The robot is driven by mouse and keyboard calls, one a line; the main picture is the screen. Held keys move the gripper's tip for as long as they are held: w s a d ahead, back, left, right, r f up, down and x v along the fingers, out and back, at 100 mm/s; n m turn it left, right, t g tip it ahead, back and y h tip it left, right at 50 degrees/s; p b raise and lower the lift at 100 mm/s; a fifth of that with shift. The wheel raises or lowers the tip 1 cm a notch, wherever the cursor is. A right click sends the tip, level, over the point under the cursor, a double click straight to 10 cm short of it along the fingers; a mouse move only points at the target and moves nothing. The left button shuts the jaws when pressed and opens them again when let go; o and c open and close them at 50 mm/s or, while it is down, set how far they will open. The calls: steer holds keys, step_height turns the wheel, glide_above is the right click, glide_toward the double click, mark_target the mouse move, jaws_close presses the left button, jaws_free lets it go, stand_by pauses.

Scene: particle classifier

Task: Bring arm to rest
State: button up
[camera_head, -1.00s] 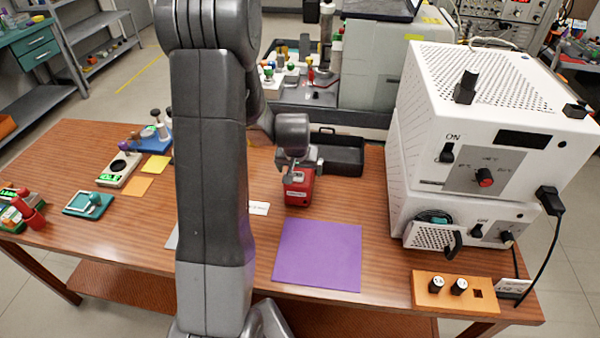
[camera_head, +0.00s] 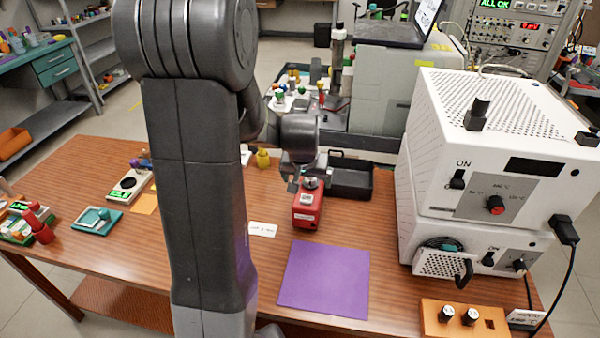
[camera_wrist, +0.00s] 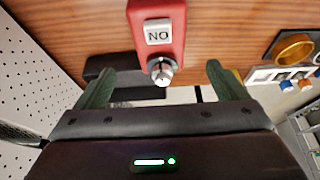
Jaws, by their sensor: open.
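My arm stands in front of the bench in the head view and reaches over it. My gripper (camera_head: 303,178) is just behind and above a small red device (camera_head: 307,208) on the wooden bench. In the wrist view my gripper (camera_wrist: 158,82) shows two green fingers spread wide with nothing held. The red device (camera_wrist: 158,20) lies beyond the fingers, with a white label reading "ON" and a round metal knob (camera_wrist: 161,70). The knob appears between the finger lines in that view; its exact distance from the fingers is hard to judge.
A purple mat (camera_head: 325,278) lies in front of the red device, and a black tray (camera_head: 352,177) behind it. Stacked white ovens (camera_head: 500,130) stand at the right. An orange block (camera_head: 462,318) is at the front right. Teal and green devices sit at the left.

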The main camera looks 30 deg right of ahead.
mark_target(309, 193)
steer(key=shift+f, duration=0.1)
steer(key=x, duration=1.2)
steer(key=shift+f, duration=0.1)
steer(key=shift+r, duration=0.2)
